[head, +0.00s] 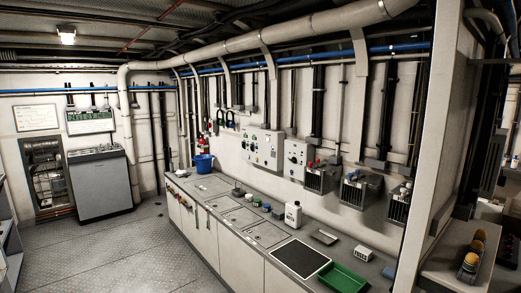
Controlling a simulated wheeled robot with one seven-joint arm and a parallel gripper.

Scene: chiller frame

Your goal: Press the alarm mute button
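A grey control box (262,148) with several small buttons and lights is mounted on the right-hand wall above the counter. A second, smaller grey box (295,158) with a dark round knob or gauge hangs just right of it. The buttons are too small to tell which one is the alarm mute button. My gripper is not in view.
A long counter (225,232) runs below the boxes, holding a blue bucket (203,163), a white bottle (293,215), a black mat (300,258) and a green tray (343,279). A pale post (432,130) stands at right. The floor (120,245) at left is clear.

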